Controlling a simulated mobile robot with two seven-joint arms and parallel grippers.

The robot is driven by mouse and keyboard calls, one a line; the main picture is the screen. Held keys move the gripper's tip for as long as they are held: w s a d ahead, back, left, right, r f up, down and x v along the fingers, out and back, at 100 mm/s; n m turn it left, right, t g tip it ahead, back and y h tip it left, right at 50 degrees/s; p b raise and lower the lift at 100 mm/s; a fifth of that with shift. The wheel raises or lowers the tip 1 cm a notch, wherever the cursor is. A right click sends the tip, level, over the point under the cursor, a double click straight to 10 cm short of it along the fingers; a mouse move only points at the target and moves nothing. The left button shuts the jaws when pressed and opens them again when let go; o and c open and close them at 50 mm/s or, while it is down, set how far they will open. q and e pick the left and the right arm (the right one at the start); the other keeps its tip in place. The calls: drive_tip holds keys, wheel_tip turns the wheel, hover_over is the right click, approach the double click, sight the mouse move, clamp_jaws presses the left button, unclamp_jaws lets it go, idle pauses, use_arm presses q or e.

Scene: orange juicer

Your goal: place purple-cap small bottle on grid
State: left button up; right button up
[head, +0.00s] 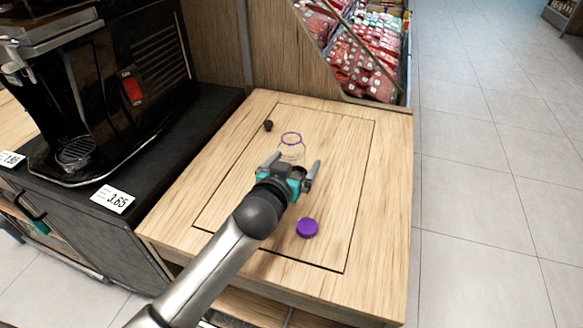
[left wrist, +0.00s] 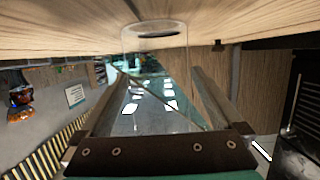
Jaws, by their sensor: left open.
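A clear small bottle (head: 292,150) with a purple ring at its top stands upright on the wooden table. A purple cap (head: 307,228) lies apart on the table, nearer the front. My left gripper (head: 296,161) is open, its fingers on either side of the bottle's near side; its body hides the bottle's lower part. In the left wrist view, which appears upside down, the clear bottle (left wrist: 155,50) shows between and beyond the open fingers (left wrist: 160,85). A round metal grid (head: 77,152) sits low on the black machine at left. My right gripper is not in view.
The black machine (head: 100,80) stands on a dark counter (head: 165,155) left of the table (head: 350,235), with a 3.65 price tag (head: 112,199) in front. A small dark knob (head: 268,126) is on the table. The table's right side is clear. A bin of red packets (head: 365,60) stands behind.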

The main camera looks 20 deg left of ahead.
use_arm(q)
drive_tip(key=shift+w+f, duration=0.1)
drive_tip(key=shift+w, duration=0.25)
drive_tip(key=shift+c, duration=0.2)
drive_tip(key=c, duration=1.5)
drive_tip(key=shift+o, duration=0.2)
